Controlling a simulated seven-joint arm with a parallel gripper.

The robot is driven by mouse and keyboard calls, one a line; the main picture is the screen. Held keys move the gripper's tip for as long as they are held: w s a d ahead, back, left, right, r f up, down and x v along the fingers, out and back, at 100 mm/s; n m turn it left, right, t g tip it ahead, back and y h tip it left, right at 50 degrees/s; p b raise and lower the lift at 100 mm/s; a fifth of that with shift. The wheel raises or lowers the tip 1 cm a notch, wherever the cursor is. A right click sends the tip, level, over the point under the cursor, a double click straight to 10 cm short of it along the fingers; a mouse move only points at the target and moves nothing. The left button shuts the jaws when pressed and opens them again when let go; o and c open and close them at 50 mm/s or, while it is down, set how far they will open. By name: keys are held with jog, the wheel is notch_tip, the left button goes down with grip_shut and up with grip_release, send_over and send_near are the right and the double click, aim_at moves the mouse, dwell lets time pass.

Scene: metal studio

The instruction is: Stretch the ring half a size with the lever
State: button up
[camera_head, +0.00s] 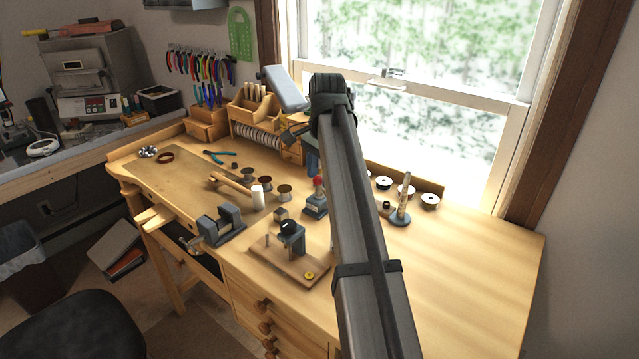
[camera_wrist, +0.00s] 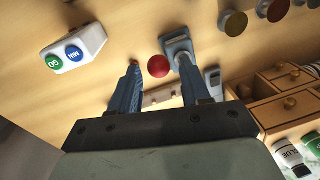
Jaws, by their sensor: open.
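My gripper (camera_wrist: 159,70) is open, with its two blue fingers apart. In the wrist view a red ball knob (camera_wrist: 158,66) shows between the fingertips; I cannot tell whether it touches them. In the head view the red knob (camera_head: 318,182) tops a small grey device (camera_head: 315,207) on the bench, partly beside my arm. The gripper is above and behind it there, largely hidden by my arm. A grey part (camera_wrist: 177,45) shows by the right finger in the wrist view. I cannot pick out the ring for certain.
A wooden board (camera_head: 265,262) with a grey fixture stands in front. A ring mandrel (camera_head: 403,205) stands to the right. A white button box (camera_wrist: 75,50) and a wooden drawer unit (camera_wrist: 285,95) flank the fingers.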

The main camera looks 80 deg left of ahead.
aim_at(320, 183)
jog(key=shift+s+a+f, duration=0.1)
jog(key=shift+f, duration=1.55)
grip_shut()
